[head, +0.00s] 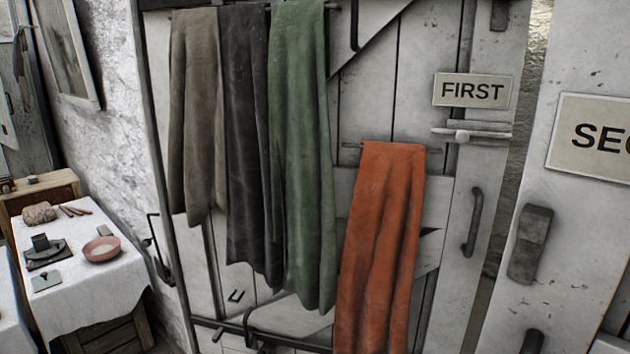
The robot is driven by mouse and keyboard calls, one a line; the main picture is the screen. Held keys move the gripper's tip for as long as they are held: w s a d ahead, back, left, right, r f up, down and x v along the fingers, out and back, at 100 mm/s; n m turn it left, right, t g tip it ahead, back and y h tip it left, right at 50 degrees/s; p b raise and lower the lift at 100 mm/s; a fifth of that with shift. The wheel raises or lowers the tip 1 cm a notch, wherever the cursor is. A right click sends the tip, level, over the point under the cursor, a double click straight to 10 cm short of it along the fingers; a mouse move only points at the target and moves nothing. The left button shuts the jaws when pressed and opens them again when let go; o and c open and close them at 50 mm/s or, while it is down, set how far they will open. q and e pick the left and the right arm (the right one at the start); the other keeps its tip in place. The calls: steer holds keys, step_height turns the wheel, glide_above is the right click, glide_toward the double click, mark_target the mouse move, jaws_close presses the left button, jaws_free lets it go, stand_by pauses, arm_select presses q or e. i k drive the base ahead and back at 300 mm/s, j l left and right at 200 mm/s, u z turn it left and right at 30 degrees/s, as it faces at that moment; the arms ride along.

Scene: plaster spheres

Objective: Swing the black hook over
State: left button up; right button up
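A thin black hook (249,328) shows low on the white plank door, beside a dark horizontal bar (218,325). A small black staple (236,296) sits just above and left of it. Another black hooked iron piece (158,255) hangs at the left edge of the door, by the wall. I cannot tell which of the two is the task's hook, nor how either is fixed. Neither of my grippers is in view.
Brown, dark grey and green cloths (301,160) and an orange cloth (380,240) hang over the door (365,95) marked FIRST. The door has a pull handle (473,222) and a bolt (470,134). A table (100,283) with a bowl (102,249) stands left.

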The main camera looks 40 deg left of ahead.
mark_target(147, 242)
steer(key=u, duration=2.1)
